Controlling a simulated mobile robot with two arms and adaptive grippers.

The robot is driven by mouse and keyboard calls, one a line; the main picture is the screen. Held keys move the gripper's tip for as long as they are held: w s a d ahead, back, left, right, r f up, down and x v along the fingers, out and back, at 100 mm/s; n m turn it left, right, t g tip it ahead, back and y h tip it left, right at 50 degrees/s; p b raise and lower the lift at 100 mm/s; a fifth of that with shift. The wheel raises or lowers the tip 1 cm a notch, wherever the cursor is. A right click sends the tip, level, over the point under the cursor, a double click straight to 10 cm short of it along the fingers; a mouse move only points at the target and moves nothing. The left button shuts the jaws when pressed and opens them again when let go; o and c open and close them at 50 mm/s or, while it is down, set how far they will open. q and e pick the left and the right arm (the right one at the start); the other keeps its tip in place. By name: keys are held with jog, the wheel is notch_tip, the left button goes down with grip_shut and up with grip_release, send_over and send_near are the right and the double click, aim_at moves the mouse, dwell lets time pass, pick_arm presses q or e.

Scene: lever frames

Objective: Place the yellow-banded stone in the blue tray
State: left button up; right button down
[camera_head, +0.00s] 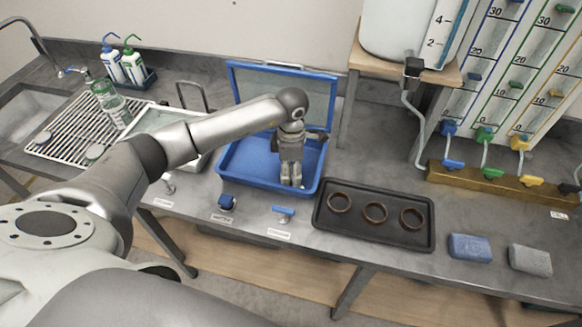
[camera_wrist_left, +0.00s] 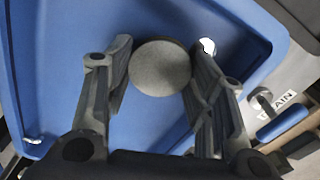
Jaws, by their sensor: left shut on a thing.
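The blue tray (camera_head: 232,160) stands on the grey bench in the middle of the head view, with a raised frame at its back. It fills much of the left wrist view (camera_wrist_left: 45,60). My left gripper (camera_head: 290,181) points down inside the tray's outline, near its front right. It is shut on a round grey stone (camera_wrist_left: 160,68), seen between the fingers in the left wrist view. No yellow band shows on the visible face. The stone is not clearly visible in the head view. I cannot tell whether it touches the tray floor. My right gripper is not in view.
A black tray (camera_head: 323,219) with three brown rings sits right of the blue tray. A blue block (camera_head: 470,248) and a grey block (camera_head: 530,260) lie further right. Blue levers (camera_head: 283,211) line the bench front. A wire rack (camera_head: 75,118) stands left.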

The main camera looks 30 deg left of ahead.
aim_at(291, 173)
pick_arm(q)
jog(key=shift+f, duration=0.15)
jog(key=o, duration=0.6)
jog(key=shift+o, duration=0.8)
jog(key=shift+r, duration=0.2)
jog(key=shift+w+r, duration=0.1)
jog(key=shift+r, duration=0.15)
notch_tip(291, 173, up, 12)
jog(key=b, duration=0.3)
jog(key=shift+f+b, duration=0.25)
jog(key=shift+b, duration=0.1)
jog(key=shift+f, duration=0.1)
